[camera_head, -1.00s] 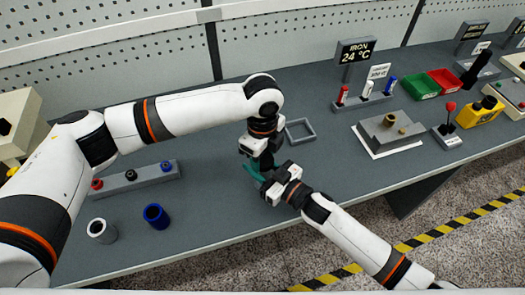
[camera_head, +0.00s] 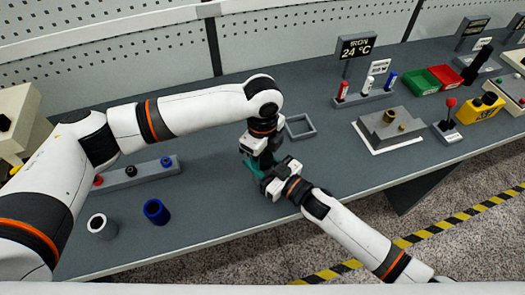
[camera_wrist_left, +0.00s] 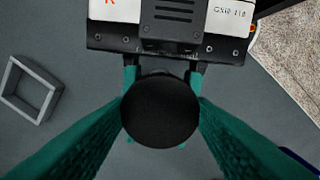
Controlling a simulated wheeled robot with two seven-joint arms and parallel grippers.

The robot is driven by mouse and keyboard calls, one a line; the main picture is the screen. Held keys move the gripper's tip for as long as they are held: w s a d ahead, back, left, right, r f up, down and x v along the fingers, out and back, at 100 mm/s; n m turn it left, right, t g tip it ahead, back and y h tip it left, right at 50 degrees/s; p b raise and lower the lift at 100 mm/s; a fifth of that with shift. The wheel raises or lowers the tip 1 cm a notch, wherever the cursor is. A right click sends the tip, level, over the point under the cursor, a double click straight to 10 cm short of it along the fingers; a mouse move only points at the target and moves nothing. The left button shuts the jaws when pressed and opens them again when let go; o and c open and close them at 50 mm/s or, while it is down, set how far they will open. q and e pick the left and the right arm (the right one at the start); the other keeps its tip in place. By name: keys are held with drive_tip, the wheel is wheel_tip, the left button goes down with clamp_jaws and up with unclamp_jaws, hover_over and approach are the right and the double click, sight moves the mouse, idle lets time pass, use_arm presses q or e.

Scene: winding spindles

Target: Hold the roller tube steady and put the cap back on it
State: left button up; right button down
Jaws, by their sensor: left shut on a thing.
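In the left wrist view, a round black disc (camera_wrist_left: 160,112), seen end-on, sits between the teal fingers of my left gripper (camera_wrist_left: 162,118), which is shut on it. I take it for the cap; the roller tube beneath it is hidden. My right gripper (camera_wrist_left: 162,75) comes in from the top of that view, its teal fingers passing on both sides below the disc. Whether they grip the tube is hidden. In the head view my left gripper (camera_head: 258,163) points down, and my right gripper (camera_head: 264,174) meets it from the lower right. The held thing is hidden there.
A grey rack (camera_head: 148,176) with red, black and blue pieces, a white tube (camera_head: 100,227) and a blue tube (camera_head: 156,212) stand at the left. An empty square frame (camera_head: 300,126) lies just behind the grippers. A marker stand (camera_head: 364,100) is farther right.

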use_arm(q)
drive_tip(key=shift+f, duration=0.45)
drive_tip(key=o, duration=0.9)
drive_tip(key=shift+f, duration=0.15)
drive_tip(key=shift+o, duration=0.2)
drive_tip(key=shift+s, duration=0.1)
drive_tip(key=shift+a+f, duration=0.1)
drive_tip(key=shift+r, duration=2.5)
drive_tip(key=shift+c, duration=0.2)
